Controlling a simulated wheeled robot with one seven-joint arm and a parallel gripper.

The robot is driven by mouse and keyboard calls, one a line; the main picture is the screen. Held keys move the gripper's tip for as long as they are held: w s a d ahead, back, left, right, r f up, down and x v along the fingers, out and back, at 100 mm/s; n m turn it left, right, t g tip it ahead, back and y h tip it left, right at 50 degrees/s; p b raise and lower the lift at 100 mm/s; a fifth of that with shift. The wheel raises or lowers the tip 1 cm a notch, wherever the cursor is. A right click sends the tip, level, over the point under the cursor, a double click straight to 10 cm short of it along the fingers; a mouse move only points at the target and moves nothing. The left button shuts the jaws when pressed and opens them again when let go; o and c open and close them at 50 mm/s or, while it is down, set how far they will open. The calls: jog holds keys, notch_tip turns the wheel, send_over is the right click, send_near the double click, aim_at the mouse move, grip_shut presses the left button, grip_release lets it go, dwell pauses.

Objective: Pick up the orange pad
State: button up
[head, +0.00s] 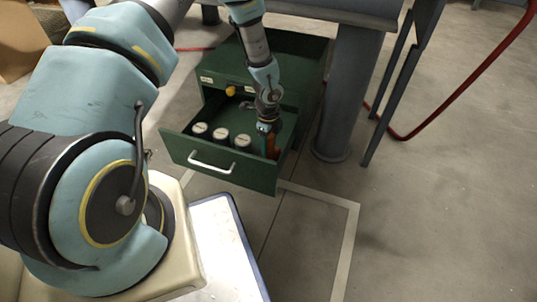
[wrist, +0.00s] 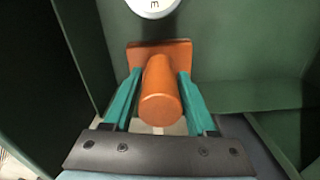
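The orange pad (wrist: 160,105) has a flat square plate at its far end and a round grip pointing towards the wrist camera. It is inside the open green drawer, at the drawer's right side in the head view (head: 270,146). My gripper (wrist: 160,82) reaches down into the drawer, and its two teal fingers lie along both sides of the round grip. The fingertips appear to press on the grip near the plate. In the head view my gripper (head: 266,128) partly covers the pad.
Several white-capped containers (head: 221,134) stand in the drawer left of the pad. The drawer's front (head: 215,165) has a light handle. The green cabinet (head: 300,62) stands behind, beside a thick grey post (head: 347,95). Floor is free at the right.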

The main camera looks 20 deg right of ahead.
grip_shut()
dwell(1.0)
